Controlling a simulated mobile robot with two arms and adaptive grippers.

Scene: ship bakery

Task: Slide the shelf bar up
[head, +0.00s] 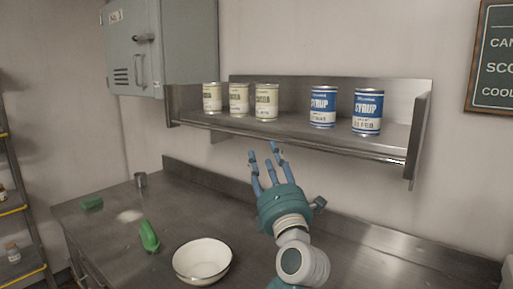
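A steel wall shelf (285,126) holds several cans. The shelf bar (300,146) is a thin metal rail that runs along the shelf's low front edge, between its two end brackets. I cannot tell whether a fingertip touches the bar.
Cream cans (239,99) and blue syrup cans (367,111) stand on the shelf behind the bar. A grey cabinet (180,45) hangs at the upper left.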

